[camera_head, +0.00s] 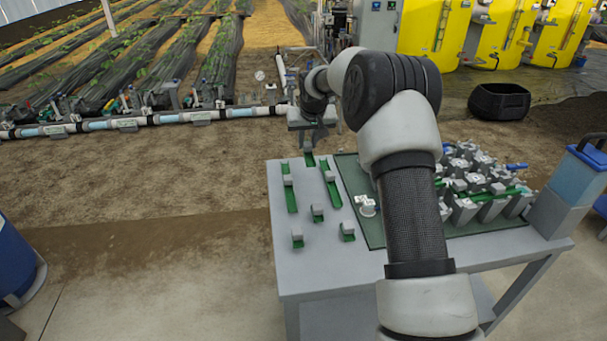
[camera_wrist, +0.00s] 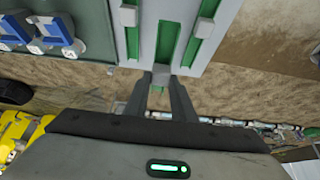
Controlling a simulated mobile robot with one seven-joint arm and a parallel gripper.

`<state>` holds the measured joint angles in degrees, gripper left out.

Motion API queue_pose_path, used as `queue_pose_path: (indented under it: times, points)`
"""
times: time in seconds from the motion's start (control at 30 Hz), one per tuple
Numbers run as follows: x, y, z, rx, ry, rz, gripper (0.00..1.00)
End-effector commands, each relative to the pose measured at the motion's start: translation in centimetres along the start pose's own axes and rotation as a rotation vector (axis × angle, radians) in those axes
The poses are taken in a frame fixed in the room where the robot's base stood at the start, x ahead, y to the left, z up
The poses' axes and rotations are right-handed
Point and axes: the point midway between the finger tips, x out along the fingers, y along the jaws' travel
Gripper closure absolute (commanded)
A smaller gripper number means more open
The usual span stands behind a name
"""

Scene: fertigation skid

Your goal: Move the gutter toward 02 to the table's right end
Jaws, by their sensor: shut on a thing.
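My gripper (camera_head: 309,138) is shut on a green gutter (camera_head: 310,159) at the table's far left edge. In the wrist view the fingers (camera_wrist: 161,88) close on a grey block at its end, and the green channel (camera_wrist: 166,42) runs away from them. Two similar green gutters with grey blocks lie on the table on either side, a left one (camera_head: 291,198) and a right one (camera_head: 331,186). Which gutter is the one toward 02 cannot be read. Whether the held gutter touches the tabletop is not clear. My arm covers part of the table's middle.
The grey table (camera_head: 279,226) also bears short green pieces with grey blocks (camera_head: 297,239), a small white fitting (camera_head: 366,206) and a dark green mat (camera_head: 374,236) with many grey valve-like units. A blue container (camera_head: 577,178) stands at the right end.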

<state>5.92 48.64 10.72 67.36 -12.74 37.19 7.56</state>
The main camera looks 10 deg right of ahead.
Motion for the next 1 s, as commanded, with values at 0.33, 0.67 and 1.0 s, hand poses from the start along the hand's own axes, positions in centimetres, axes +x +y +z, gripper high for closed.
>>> queue_pose_path:
  times: [0.33, 0.67, 1.0]
  points:
    - [4.3, 0.0, 2.3, -0.001, -0.002, 0.000, 1.00]
    - [7.9, 0.0, 4.2, -0.001, -0.001, 0.000, 1.00]
    - [8.2, 0.0, 4.4, 0.000, -0.002, 0.000, 0.76]
